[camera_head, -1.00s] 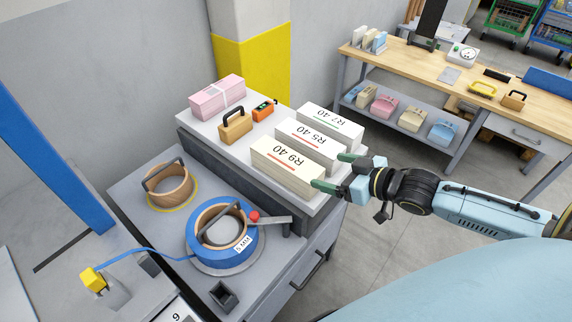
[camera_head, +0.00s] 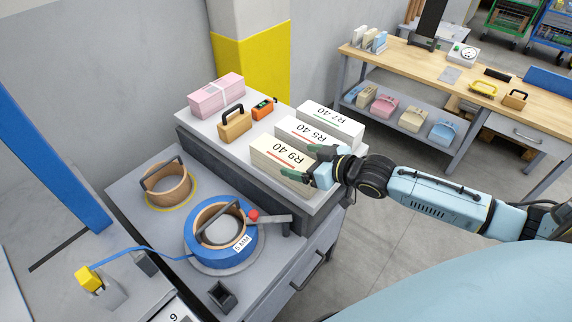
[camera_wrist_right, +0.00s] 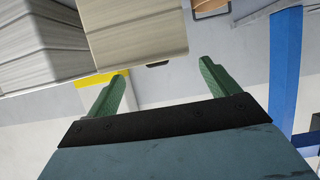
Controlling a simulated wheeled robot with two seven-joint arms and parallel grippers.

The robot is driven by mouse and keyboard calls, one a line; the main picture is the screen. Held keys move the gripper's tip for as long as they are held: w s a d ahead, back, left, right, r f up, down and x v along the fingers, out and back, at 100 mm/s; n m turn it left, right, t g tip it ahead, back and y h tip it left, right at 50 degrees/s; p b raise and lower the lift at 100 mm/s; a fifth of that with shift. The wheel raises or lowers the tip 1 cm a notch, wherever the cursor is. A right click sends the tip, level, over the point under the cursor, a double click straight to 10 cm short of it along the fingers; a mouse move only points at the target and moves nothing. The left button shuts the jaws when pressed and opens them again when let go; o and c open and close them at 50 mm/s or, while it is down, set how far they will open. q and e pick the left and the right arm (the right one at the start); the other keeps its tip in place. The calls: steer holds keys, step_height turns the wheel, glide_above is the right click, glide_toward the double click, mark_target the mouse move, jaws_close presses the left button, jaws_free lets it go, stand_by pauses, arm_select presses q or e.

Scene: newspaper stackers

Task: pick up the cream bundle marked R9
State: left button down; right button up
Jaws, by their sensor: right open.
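The cream bundle marked R9 40 (camera_head: 272,158) lies on the light top of the raised stand, nearest of three labelled bundles. It has a red line under its label. My right gripper (camera_head: 307,162) is open at its right end, with one finger toward R5 and one on the near side. In the right wrist view the R9 bundle (camera_wrist_right: 135,30) shows just beyond the open, empty fingers (camera_wrist_right: 160,82), offset to the left. Whether the fingers touch it, I cannot tell. My left gripper is not in view.
Bundles R5 40 (camera_head: 318,139) and R7 40 (camera_head: 335,118) lie close behind R9. A pink bundle (camera_head: 216,96), a tan block with a black handle (camera_head: 234,125) and an orange device (camera_head: 263,108) share the stand top (camera_head: 205,104). A blue strap reel (camera_head: 243,250) sits lower in front.

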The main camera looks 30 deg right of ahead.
mark_target(287, 156)
steer(key=shift+x, duration=2.2)
steer(key=shift+d, duration=0.15)
steer(key=c, duration=1.8)
steer(key=shift+w+r, duration=0.15)
steer(key=shift+r, duration=0.1)
steer(key=shift+c, duration=0.3)
